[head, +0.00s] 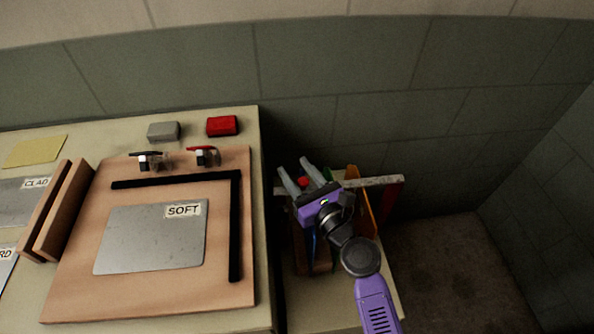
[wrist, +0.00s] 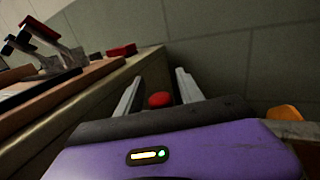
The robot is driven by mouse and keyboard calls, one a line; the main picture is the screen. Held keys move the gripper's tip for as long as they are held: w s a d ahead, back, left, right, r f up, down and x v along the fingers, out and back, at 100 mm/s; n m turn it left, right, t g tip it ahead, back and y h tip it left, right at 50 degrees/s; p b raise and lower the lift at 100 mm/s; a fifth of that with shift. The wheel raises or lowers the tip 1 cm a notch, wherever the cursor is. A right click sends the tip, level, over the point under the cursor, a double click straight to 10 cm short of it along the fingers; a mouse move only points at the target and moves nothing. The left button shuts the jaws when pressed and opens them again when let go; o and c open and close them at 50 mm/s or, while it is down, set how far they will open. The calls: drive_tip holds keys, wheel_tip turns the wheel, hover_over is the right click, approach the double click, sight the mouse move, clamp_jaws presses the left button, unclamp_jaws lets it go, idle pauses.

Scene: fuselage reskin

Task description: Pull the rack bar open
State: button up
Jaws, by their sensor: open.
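The rack bar (head: 380,182) is a pale, worn bar across the rack beside the bench's right side. A red knob (head: 303,182) shows near its left part, and also in the wrist view (wrist: 160,99). My gripper (head: 293,164) is open, with its two grey fingers pointing away over the bar's left end. In the wrist view, my gripper (wrist: 159,74) has the red knob between its fingers, with gaps on both sides. Whether the fingers touch the bar cannot be told. My purple gripper body hides the middle of the bar.
An orange-handled tool (head: 363,212) and other tools hang in the rack. The bench (head: 262,200) stands close on the left, with a board (head: 140,305), a red block (head: 222,125) and a grey block (head: 163,131). A wall (head: 400,115) is behind. Floor (head: 460,260) is clear on the right.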

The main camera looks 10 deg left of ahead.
clamp_jaws()
idle(1.4)
